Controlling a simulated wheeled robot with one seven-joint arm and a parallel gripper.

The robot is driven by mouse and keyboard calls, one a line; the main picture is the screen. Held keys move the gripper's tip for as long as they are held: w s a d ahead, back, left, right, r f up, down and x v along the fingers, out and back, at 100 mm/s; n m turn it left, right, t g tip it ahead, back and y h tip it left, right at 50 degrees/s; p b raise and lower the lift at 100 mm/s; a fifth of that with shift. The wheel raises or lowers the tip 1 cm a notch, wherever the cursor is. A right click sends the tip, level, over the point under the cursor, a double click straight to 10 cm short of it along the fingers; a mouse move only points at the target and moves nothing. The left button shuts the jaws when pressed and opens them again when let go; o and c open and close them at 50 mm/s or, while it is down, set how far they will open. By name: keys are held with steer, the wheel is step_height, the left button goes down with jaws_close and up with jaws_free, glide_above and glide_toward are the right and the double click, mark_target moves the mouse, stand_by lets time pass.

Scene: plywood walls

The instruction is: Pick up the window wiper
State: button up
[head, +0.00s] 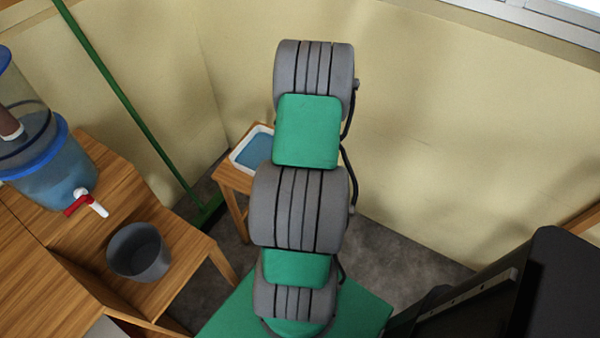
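I cannot make out a window wiper for certain. A long green pole (118,88) leans against the plywood wall at the left, with a green foot (207,211) on the floor; I cannot tell whether it is the wiper or a broom. My grey and green arm rises through the middle of the head view. My gripper is not visible, so its state and anything in it are hidden.
A wooden table (100,205) at left bears a water dispenser (50,170) with a red tap and a grey bucket (139,251). A small wooden stand behind my arm holds a white tray (240,158) with blue inside. A black object (500,285) stands at lower right. Grey floor (400,250) shows between.

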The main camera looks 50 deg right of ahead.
jaws_close()
stand_by(0.4)
steer(key=shift+r, duration=0.1)
stand_by(0.8)
